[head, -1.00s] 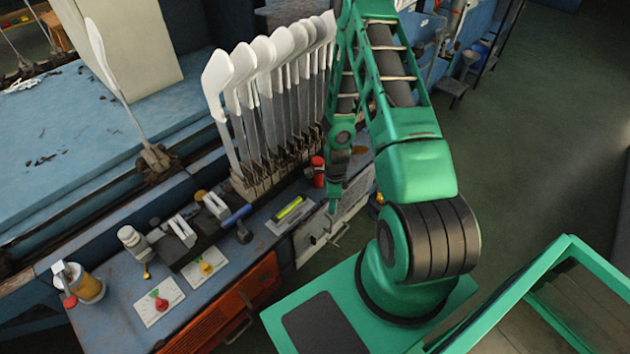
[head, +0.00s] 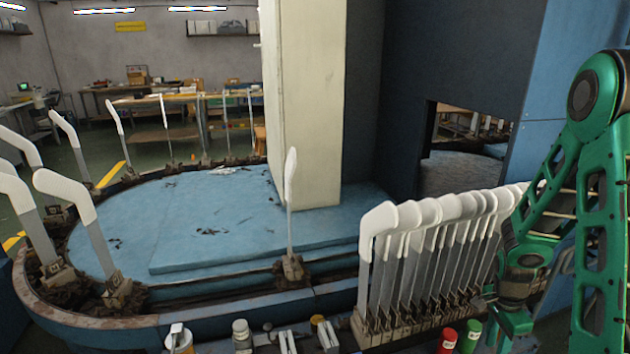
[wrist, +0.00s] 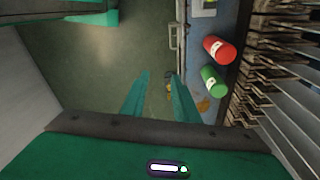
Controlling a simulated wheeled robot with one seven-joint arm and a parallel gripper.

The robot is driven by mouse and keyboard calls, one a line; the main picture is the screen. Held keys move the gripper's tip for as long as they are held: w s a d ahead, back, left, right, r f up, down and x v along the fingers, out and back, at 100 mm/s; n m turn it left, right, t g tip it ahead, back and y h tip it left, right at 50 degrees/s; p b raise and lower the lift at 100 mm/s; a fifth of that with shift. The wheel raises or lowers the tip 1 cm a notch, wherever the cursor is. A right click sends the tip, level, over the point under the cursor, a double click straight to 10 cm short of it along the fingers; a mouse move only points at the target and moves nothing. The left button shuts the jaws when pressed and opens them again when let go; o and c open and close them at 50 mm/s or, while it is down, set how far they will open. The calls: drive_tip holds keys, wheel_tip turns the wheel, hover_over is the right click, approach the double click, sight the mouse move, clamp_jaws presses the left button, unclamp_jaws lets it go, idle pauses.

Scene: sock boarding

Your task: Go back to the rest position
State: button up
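The bases of the board row (wrist: 265,60) run along the right of the wrist view. An oval machine with a blue deck (head: 210,225) carries single upright boards (head: 290,200) around its edge. A cream column (head: 310,100) rises behind. Open floor (wrist: 100,65) lies left of my fingers.

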drive_tip(key=s+a+r+n, duration=0.1)
drive_tip(key=s+r+n, duration=0.2)
drive_tip(key=s+r, duration=0.35)
drive_tip(key=s+a+r+n, duration=0.1)
drive_tip(key=s+r+n, duration=0.2)
drive_tip(key=r, duration=0.7)
drive_tip(key=s+a+r+n, duration=0.2)
drive_tip(key=s+r, duration=0.2)
drive_tip(key=s, duration=0.2)
drive_tip(key=s+a+r+n+y, duration=0.1)
drive_tip(key=s+a+r+n, duration=0.1)
drive_tip(key=s, duration=0.4)
wheel_tip(320, 180, up, 2)
drive_tip(key=shift+a+n+t, duration=0.25)
drive_tip(key=shift+n+t, duration=0.05)
drive_tip(key=shift+n, duration=0.4)
drive_tip(key=shift+w, duration=0.15)
drive_tip(key=shift+w+f, duration=0.25)
drive_tip(key=shift+w, duration=0.25)
drive_tip(key=shift+a, duration=0.1)
